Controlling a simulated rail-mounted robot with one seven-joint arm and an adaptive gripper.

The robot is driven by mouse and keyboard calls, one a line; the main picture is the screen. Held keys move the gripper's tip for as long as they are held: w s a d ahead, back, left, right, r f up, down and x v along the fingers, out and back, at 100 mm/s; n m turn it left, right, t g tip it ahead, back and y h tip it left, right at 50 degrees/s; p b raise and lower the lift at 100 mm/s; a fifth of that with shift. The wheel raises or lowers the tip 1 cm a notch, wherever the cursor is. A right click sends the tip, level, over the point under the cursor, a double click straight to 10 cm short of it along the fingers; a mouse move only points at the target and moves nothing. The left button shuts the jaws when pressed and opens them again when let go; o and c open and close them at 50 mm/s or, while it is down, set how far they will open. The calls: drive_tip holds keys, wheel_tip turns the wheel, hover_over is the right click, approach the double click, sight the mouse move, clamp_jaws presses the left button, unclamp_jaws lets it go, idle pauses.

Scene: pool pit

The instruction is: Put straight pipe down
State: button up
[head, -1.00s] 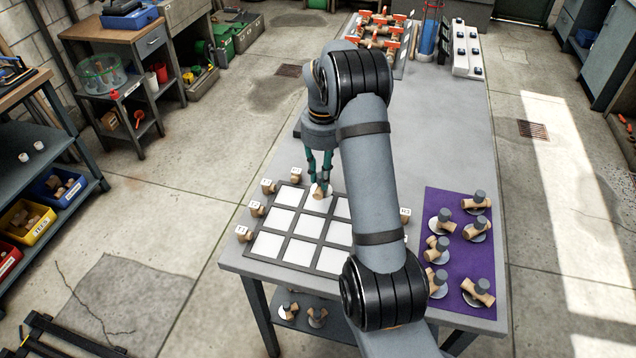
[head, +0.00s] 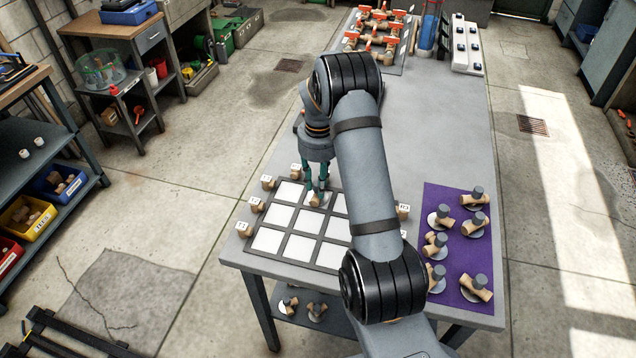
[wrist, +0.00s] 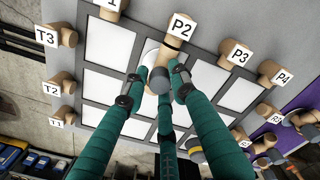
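The straight pipe (wrist: 159,82) is a short tan cylinder with a white disc beside it in the wrist view. It also shows in the head view (head: 317,201) at the back row of white squares on the grid board (head: 283,230). The teal fingers of my gripper (wrist: 158,73) close around the pipe. My gripper (head: 317,192) is low over the board, in the middle of its back row. The stub labelled P2 (wrist: 181,27) lies just beyond the pipe. I cannot tell whether they touch, or whether the pipe rests on the board.
Labelled stubs line the board, including T2 (wrist: 60,89) and P3 (wrist: 233,54). A purple mat (head: 457,262) at the right holds several grey-capped pipe pieces. A rack of red-handled parts (head: 375,38) stands at the far end. The table (head: 430,120) between is clear.

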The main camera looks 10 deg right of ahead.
drive_tip(key=shift+o, duration=1.4)
drive_tip(key=shift+r, duration=0.1)
wheel_tip(320, 180, up, 12)
